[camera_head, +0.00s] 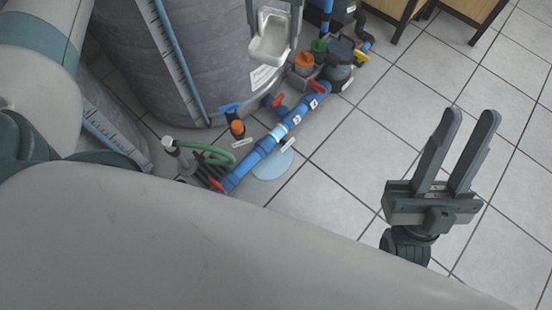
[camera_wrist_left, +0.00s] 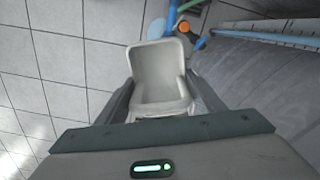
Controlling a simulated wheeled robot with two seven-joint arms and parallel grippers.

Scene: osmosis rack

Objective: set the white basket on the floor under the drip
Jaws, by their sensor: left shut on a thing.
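The white basket (camera_head: 268,40) is between the fingers of my left gripper (camera_head: 272,55), at the top middle of the head view. The left wrist view also shows the basket (camera_wrist_left: 158,72), with a finger on each side. My left gripper is shut on it. A pale blue puddle (camera_head: 273,165) lies on the floor beside the blue pipe (camera_head: 262,148), apart from the basket in the picture. Part of it shows in the left wrist view (camera_wrist_left: 155,29). My right gripper (camera_head: 469,112) is open and empty over the tiles at the right.
Grey tanks (camera_head: 150,60) stand at the upper left. Valves with red handles, an orange-capped fitting (camera_head: 237,128), a green hose (camera_head: 222,158) and a pump (camera_head: 338,67) line the pipe. Tiled floor (camera_head: 345,150) is clear right of the pipe. Wooden furniture (camera_head: 470,10) stands at the back.

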